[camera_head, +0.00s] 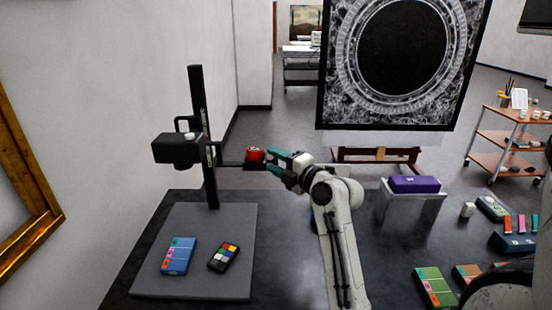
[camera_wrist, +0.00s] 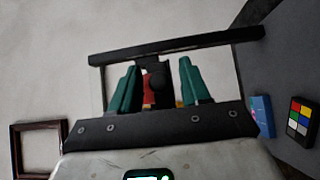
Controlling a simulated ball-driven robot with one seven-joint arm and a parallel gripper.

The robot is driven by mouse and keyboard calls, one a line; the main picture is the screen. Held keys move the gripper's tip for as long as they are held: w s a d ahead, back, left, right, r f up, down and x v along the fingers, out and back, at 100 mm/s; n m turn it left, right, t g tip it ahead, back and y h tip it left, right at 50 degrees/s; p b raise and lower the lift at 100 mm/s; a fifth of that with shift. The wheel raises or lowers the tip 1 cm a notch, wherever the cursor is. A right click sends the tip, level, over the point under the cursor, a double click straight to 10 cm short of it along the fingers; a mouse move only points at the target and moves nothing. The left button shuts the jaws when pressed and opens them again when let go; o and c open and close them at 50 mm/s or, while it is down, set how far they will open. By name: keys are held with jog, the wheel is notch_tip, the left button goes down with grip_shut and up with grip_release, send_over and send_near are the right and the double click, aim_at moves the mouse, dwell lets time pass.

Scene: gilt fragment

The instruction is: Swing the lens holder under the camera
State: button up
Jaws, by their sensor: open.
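The lens holder (camera_head: 256,155) is a small dark arm with a red part on it, sticking out to the right of the black column (camera_head: 203,120). The black camera (camera_head: 176,151) is on the column's left side, so the holder is out to one side of it, not beneath it. My gripper (camera_head: 274,163) has green fingers and is just right of the red part, pointing at it. In the wrist view my gripper (camera_wrist: 158,66) is open, with the red part (camera_wrist: 149,92) and a dark knob (camera_wrist: 156,78) showing between the fingers. Contact cannot be told.
The grey copy-stand board (camera_head: 200,285) holds a blue box (camera_head: 179,256) and a colour chart (camera_head: 223,257). Right of my arm are a purple case (camera_head: 414,184) on a grey stand and several small boxes. A large dark picture (camera_head: 400,60) stands behind.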

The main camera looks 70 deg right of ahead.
jog(key=shift+w, duration=0.1)
jog(key=shift+c, duration=0.4)
grip_shut()
